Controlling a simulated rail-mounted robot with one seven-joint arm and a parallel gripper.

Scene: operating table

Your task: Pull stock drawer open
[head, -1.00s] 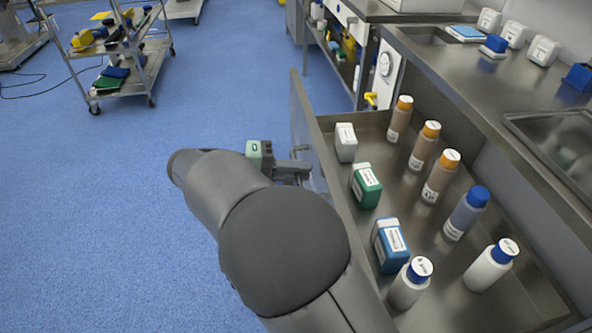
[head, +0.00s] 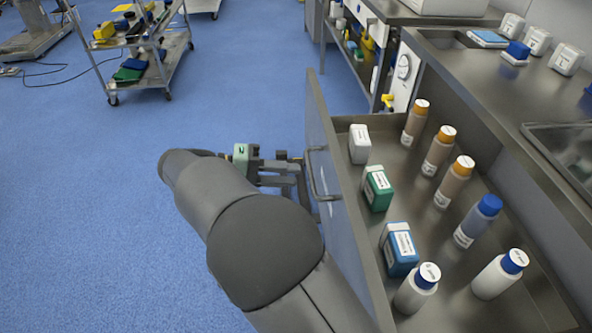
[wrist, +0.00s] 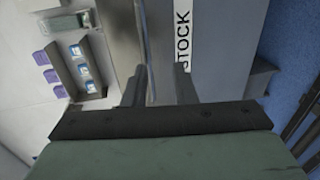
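The stock drawer (head: 352,235) is pulled well out from under the steel counter, with its contents showing from above. Its grey front carries a bar handle (head: 318,176) on the outer face. In the wrist view the drawer front (wrist: 222,50) shows a white label (wrist: 184,30) reading "STOCK". My gripper (head: 300,172) is just left of the handle, at about its height. In the wrist view its two fingers (wrist: 160,88) stand apart, with nothing clearly held between them. Whether a fingertip still touches the handle is hard to tell.
The drawer holds orange-capped bottles (head: 438,150), blue-capped bottles, and white, green and blue boxes (head: 399,250). The counter (head: 470,80) stands at right. A trolley (head: 150,60) is at back left. Blue floor (head: 80,220) left of the drawer is clear.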

